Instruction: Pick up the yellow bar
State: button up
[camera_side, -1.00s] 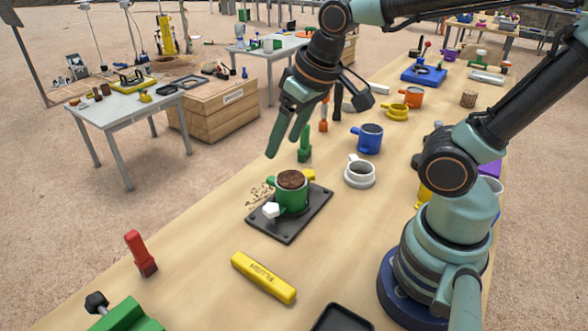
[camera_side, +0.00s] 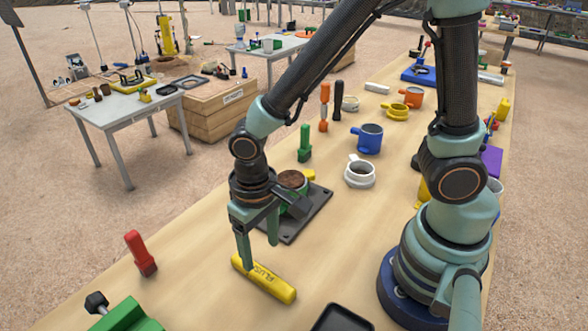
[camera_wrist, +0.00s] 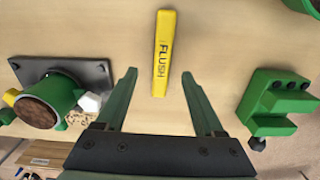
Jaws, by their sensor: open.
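The yellow bar (camera_side: 266,280) lies flat on the wooden bench, with "FLUSH" printed on it. In the wrist view the yellow bar (camera_wrist: 163,52) lies lengthwise ahead of my gripper, between the lines of the two fingers. My gripper (camera_side: 260,256) is open and empty, pointing down above the far left part of the bar. In the wrist view my gripper (camera_wrist: 159,75) has its fingers spread wider than the bar. Whether the fingertips touch the bar cannot be told from the side view.
A green mould with soil (camera_wrist: 48,98) stands on a dark plate (camera_side: 309,218) beside my gripper. A green block (camera_wrist: 279,100) is at the other side. A red tool (camera_side: 140,254) stands left, and a black tray (camera_side: 341,318) lies at the front. Bare bench surrounds the bar.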

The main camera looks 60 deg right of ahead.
aim_at(262, 272)
jog(key=shift+a+f, duration=0.2)
jog(key=shift+f, duration=3.15)
grip_shut()
